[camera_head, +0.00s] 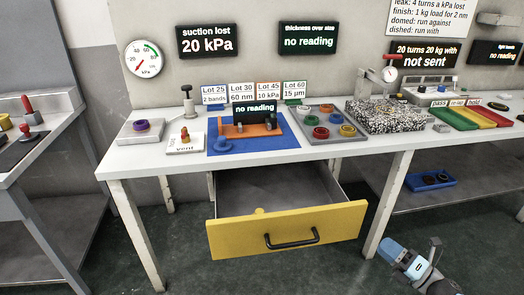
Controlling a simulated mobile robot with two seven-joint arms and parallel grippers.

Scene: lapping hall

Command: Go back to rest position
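My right gripper (421,264) is low at the bottom right, over the dark floor and apart from the bench and the drawer. No object shows in it. Its fingers are small and seen at an angle, so I cannot tell whether it is open or shut. My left gripper is not in view.
A yellow-fronted drawer (235,238) stands pulled out below the white bench (345,150), with a small yellow piece inside. The bench top holds a blue mat (222,147), a grey ring tray (318,136) and a speckled block (385,118). A side table (60,125) stands left.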

